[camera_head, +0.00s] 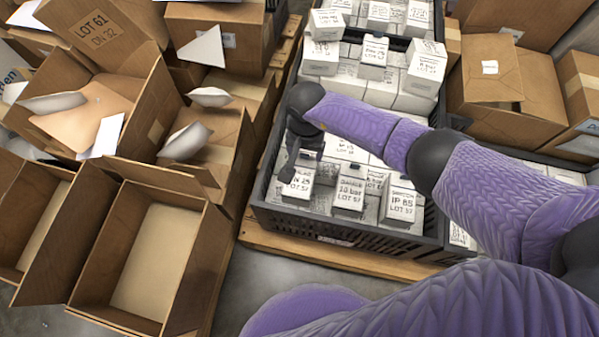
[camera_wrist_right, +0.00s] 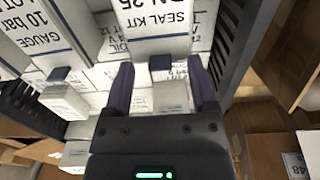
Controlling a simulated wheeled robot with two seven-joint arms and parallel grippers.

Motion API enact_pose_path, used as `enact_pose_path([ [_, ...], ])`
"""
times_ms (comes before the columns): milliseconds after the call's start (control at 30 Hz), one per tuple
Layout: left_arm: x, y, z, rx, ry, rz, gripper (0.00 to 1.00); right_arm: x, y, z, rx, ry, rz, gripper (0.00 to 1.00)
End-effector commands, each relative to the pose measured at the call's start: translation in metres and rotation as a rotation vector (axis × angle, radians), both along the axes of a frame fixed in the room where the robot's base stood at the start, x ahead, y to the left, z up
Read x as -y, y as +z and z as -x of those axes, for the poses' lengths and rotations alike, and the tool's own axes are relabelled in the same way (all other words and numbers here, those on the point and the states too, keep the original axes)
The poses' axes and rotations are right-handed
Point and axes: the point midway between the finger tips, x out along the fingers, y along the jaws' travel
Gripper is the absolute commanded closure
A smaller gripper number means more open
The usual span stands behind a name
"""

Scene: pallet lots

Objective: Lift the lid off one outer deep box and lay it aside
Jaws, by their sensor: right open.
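White labelled boxes fill a black crate (camera_head: 340,228) in the head view. At its near edge stand a box marked LOT 57 (camera_head: 298,186), a "10 bar" box (camera_head: 349,196) and an "IP 65" box (camera_head: 399,205); these stand taller than their neighbours. My right gripper (camera_head: 290,172) points down at the LOT 57 box, at the crate's left corner. In the right wrist view its fingers (camera_wrist_right: 163,88) are apart, with white boxes and a dark tab (camera_wrist_right: 160,64) beyond the gap. I cannot tell whether the fingers touch a box. My left gripper is out of view.
Open cardboard boxes, one empty (camera_head: 155,258), stand left of the crate, with loose white pieces (camera_head: 186,141) on others. More cartons (camera_head: 505,85) stand at right. The crate rests on a wooden pallet (camera_head: 330,255). Grey floor (camera_head: 265,285) shows in front.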

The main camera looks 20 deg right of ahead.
Motion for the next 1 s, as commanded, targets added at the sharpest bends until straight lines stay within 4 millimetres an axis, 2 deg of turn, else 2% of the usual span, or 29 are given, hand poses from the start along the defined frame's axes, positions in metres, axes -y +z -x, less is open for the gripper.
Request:
enact_pose_path([
  [333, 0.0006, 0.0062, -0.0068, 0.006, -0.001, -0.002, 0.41, 0.0001, -0.0033, -0.0003, 0.001, -0.001, -0.001, 0.29],
  [667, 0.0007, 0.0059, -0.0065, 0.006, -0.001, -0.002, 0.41, 0.0002, -0.0033, -0.0002, 0.001, -0.001, -0.001, 0.98],
  [1000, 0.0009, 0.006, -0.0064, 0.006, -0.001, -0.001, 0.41, 0.0002, -0.0029, -0.0003, 0.001, -0.001, -0.001, 1.0],
])
